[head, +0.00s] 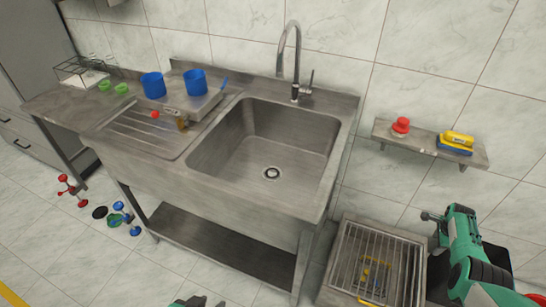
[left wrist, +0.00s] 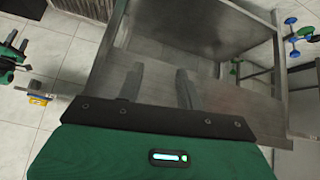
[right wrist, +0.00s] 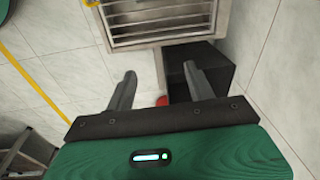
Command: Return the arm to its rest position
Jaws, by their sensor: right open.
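My right arm (head: 462,240), green with dark joints, shows at the right of the head view, in front of the wall beside the slatted metal rack. In the right wrist view my right gripper (right wrist: 160,85) is open, its fingers apart with nothing between them, over the floor by the rack and a dark box. My left gripper (left wrist: 158,85) is open and empty in the left wrist view, its fingers apart in front of the metal sink stand (left wrist: 190,40). Only a small part of my left arm (head: 190,302) shows at the bottom edge of the head view.
The steel sink (head: 230,185) fills the middle, with a tall faucet (head: 295,60). Blue cups (head: 153,85) stand on its left. A wall shelf (head: 385,134) holds a red item and a yellow-and-blue one. The slatted rack (head: 345,260) and a dark box (right wrist: 205,68) stand low right.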

